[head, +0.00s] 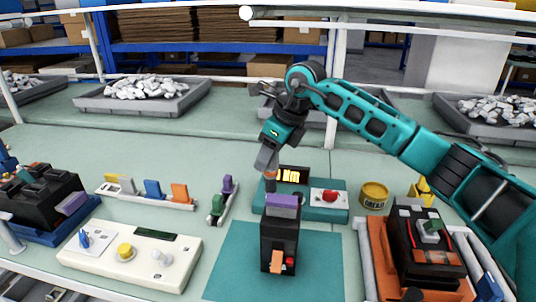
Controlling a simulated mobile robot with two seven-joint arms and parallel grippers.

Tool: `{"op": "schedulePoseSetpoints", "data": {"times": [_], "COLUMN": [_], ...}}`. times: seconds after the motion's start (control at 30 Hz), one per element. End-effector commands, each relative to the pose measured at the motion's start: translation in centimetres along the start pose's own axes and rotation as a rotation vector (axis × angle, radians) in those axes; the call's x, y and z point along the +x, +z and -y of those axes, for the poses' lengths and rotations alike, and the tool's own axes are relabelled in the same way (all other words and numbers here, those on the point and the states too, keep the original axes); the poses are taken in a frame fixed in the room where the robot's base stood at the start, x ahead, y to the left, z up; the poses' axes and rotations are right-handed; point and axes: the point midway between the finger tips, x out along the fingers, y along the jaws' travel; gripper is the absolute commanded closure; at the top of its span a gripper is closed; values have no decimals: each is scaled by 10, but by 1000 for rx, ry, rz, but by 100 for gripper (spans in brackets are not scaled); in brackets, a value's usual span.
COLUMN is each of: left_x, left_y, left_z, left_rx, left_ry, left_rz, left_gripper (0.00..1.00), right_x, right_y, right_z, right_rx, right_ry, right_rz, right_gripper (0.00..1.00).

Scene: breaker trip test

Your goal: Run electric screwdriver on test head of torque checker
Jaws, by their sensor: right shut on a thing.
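The torque checker (312,213) is a low teal box in the middle of the table. It has a lit display (293,175) at its back and a white plate with a red mark on its right. My right gripper (268,160) reaches in from the right and points down over the checker's left end. It is shut on the electric screwdriver (271,174), of which a short orange and dark part shows below the fingers. The screwdriver's lower end is at the checker's left part, where the test head is hidden or too small to make out. I cannot tell whether they touch. My left gripper is not in view.
A black breaker (279,243) with a purple top stands on a teal mat (232,270) in front of the checker. A cream control box (130,245) is at the left. A yellow tin (374,194) and an orange tray (377,232) are at the right.

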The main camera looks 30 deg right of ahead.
Motion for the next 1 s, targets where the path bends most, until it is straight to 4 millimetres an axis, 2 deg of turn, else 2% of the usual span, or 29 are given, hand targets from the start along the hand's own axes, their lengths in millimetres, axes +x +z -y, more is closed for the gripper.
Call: {"op": "schedulePoseSetpoints", "data": {"times": [1.0], "left_x": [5], "left_y": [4], "left_z": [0], "left_rx": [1], "left_ry": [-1], "left_rz": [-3], "left_gripper": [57], "right_x": [11], "right_y": [-4], "right_z": [0], "right_rx": [0], "right_ry": [-1], "right_rz": [3], "right_gripper": [95]}}
